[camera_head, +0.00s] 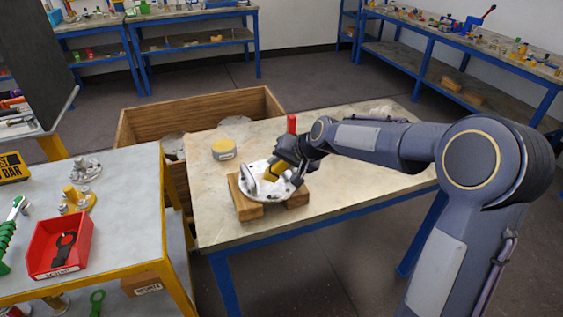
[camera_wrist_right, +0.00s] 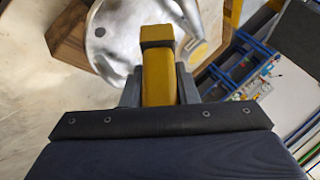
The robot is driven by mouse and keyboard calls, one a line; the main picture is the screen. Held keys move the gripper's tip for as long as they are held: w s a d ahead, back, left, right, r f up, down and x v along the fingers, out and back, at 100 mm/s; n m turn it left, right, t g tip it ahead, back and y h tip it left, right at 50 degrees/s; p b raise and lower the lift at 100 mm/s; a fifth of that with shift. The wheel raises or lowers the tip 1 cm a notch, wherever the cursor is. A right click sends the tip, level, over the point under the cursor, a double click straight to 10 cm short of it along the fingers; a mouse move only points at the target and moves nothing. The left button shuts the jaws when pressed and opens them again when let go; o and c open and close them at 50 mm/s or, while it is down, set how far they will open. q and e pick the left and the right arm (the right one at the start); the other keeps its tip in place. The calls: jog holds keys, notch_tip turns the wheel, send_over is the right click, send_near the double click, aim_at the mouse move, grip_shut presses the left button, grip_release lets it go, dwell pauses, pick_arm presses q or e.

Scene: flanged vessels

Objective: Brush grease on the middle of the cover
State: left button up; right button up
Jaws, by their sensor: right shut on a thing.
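My right gripper (camera_head: 287,163) is shut on a yellow brush (camera_head: 274,173), low over the cover's right part. The wrist view shows the brush's yellow body (camera_wrist_right: 158,75) between the fingers. Its bristles are hidden, so I cannot tell whether they touch. A tan patch (camera_wrist_right: 197,53) shows beside it. An open tin of yellow grease (camera_head: 223,149) stands behind. My left gripper is out of view.
A red upright object (camera_head: 291,123) stands behind my right gripper. A wooden crate (camera_head: 140,128) is behind the table's left end. A grey side table (camera_head: 120,222) at left carries a red bin (camera_head: 60,243). The table's right part is mostly clear.

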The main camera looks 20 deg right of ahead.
jog(key=shift+r+p, duration=2.35)
jog(key=shift+r, duration=0.65)
jog(key=shift+r+p, duration=1.25)
jog(key=shift+r, duration=0.3)
jog(key=shift+f, duration=0.1)
jog(key=shift+f, duration=0.1)
jog(key=f+b, duration=0.1)
jog(key=d+f+b, duration=0.1)
jog(key=f+b, duration=0.2)
jog(key=shift+w+d+f+b, duration=0.3)
jog(key=shift+w+f+b, duration=0.05)
jog(key=shift+b, duration=0.05)
notch_tip(320, 180, down, 6)
jog(key=b, duration=0.5)
jog(key=shift+s+d+r, duration=0.1)
jog(key=shift+d, duration=0.05)
jog(key=shift+f, duration=0.2)
